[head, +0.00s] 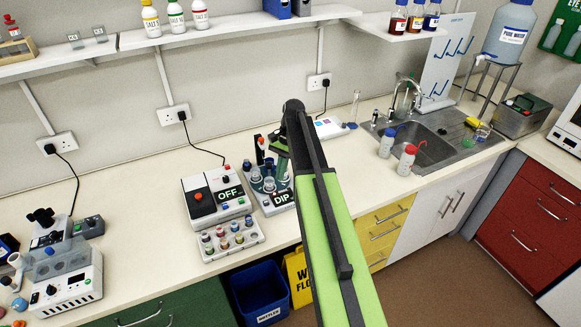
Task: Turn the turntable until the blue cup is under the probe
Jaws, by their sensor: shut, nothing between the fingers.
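The dip station with its DIP label (281,198) stands on the bench near the picture's middle. Its small turntable (264,190) carries several cups. A bluish cup (269,184) shows at the front of the turntable, but it is too small to be sure of its colour. A dark upright with a red top (260,143) stands at the back; the probe cannot be told clearly from the parts around it. My gripper (281,158) points down at the back right of the turntable, shut and empty. Its fingertips are hard to make out, and I cannot tell whether they touch anything.
A box labelled OFF with a red button (198,196) stands left of the station. A rack of small vials (232,240) lies in front of that box. A white device (328,127) and a sink (440,140) are to the right.

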